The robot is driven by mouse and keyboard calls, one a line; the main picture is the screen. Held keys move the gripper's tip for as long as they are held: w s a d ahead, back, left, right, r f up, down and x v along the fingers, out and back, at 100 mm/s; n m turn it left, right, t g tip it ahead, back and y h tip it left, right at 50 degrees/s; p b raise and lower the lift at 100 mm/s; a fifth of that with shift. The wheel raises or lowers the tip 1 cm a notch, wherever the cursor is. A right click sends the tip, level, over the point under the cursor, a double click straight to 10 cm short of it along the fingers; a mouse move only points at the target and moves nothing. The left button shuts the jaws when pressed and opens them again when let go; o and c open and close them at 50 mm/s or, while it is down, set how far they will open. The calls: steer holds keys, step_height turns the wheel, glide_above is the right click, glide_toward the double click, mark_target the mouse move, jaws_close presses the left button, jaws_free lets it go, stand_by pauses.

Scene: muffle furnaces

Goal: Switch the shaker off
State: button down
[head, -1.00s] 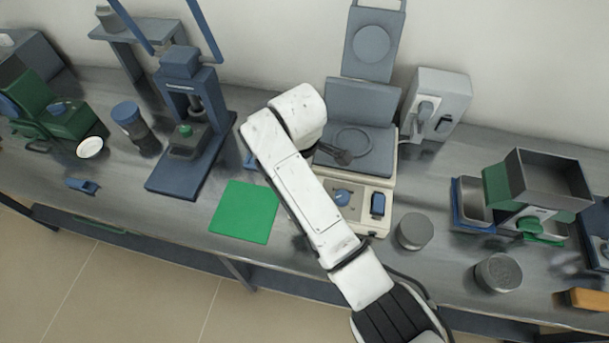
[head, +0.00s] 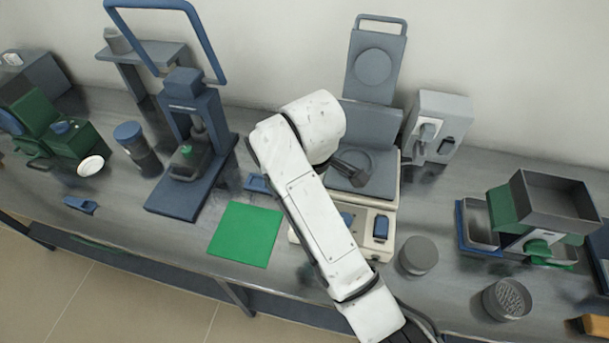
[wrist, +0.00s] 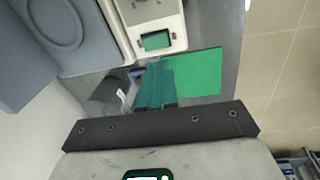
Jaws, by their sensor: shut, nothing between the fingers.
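I take the cream-based bench unit (head: 383,257) with a grey top plate in the middle of the bench as the shaker. In the head view a blue rocker (head: 381,228) shows on its front panel, and a blue knob (head: 346,219) is partly covered by my arm. The left of the panel is hidden. In the wrist view a pale unit (wrist: 160,14), apparently the same, has a green rectangular switch (wrist: 157,40). My gripper (wrist: 154,66), with teal fingers, is shut and empty just below that switch in the picture; contact cannot be told. My arm hides it in the head view.
A green mat (head: 245,234) lies left of the unit. A blue press (head: 187,150) stands further left. A lidded grey jar (head: 418,256) stands close on the right, with a grey box (head: 438,125) behind. A green-and-grey machine (head: 500,208) is further right.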

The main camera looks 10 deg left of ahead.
steer(key=s+d+f+m, duration=0.3)
steer(key=s+d+f, duration=0.1)
steer(key=d, duration=0.2)
steer(key=s+d+f+m+b, duration=0.1)
steer(key=s+d+f+m, duration=0.1)
steer(key=s+d+f, duration=0.2)
steer(key=s+d+f+m, duration=0.3)
steer(key=s+d+f, duration=0.1)
steer(key=d, duration=0.4)
steer(key=shift+f+m+g+y+b, duration=0.3)
steer(key=shift+f+y+b, duration=0.1)
steer(key=shift+f, duration=0.5)
steer(key=s+d+f+m+h+b, duration=0.1)
steer(key=s+d+f+m, duration=0.1)
steer(key=s+d+m, duration=0.7)
steer(key=s+d, duration=0.7)
steer(key=s, duration=0.3)
steer(key=shift+f, duration=0.25)
